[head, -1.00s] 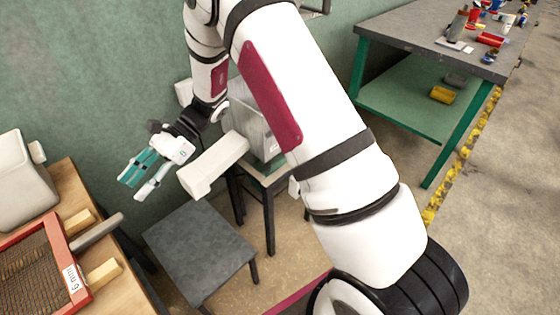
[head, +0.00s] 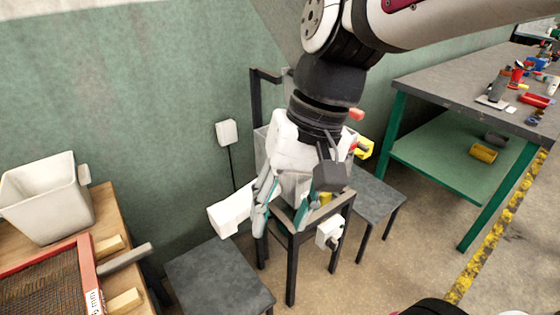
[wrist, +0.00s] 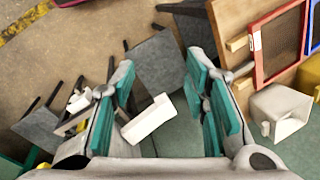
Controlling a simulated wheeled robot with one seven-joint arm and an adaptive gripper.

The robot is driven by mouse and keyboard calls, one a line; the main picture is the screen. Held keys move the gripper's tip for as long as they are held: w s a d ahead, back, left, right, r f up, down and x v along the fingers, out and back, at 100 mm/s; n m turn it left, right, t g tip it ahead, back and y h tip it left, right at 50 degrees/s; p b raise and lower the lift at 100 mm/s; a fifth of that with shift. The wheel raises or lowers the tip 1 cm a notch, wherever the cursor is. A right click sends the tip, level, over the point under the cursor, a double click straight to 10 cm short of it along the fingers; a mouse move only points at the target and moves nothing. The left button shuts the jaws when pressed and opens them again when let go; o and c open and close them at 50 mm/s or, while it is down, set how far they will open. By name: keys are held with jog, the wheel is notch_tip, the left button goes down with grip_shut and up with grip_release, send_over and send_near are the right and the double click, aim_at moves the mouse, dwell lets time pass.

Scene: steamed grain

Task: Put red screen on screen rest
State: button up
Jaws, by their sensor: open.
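The red screen (head: 45,282) is a red-framed mesh with a white label, lying on the wooden table at the lower left of the head view and cut off by its edge. In the wrist view the red screen (wrist: 275,45) is at the upper right on the wood. My gripper (head: 283,216) is open and empty, pointing down over the machine on the dark stand, well to the right of the screen. Its teal-padded fingers are spread in the wrist view (wrist: 160,62). I cannot tell which part is the screen rest.
Wooden blocks (head: 109,245) and a grey bar (head: 124,257) lie beside the red screen. A pale bin (head: 48,198) stands behind it. A white chute (head: 232,212) sticks out near my gripper above a dark stool (head: 218,280). A blue-framed screen (wrist: 314,30) is at the wrist view's edge.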

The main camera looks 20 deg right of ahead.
jog(key=s+d+n+t+h, duration=0.2)
jog(key=s+d+h, duration=0.1)
jog(key=s+d, duration=0.2)
jog(key=shift+s+d+n+t, duration=0.3)
jog(key=shift+s+d+t, duration=0.1)
jog(key=shift+d, duration=0.2)
jog(key=shift+r, duration=0.1)
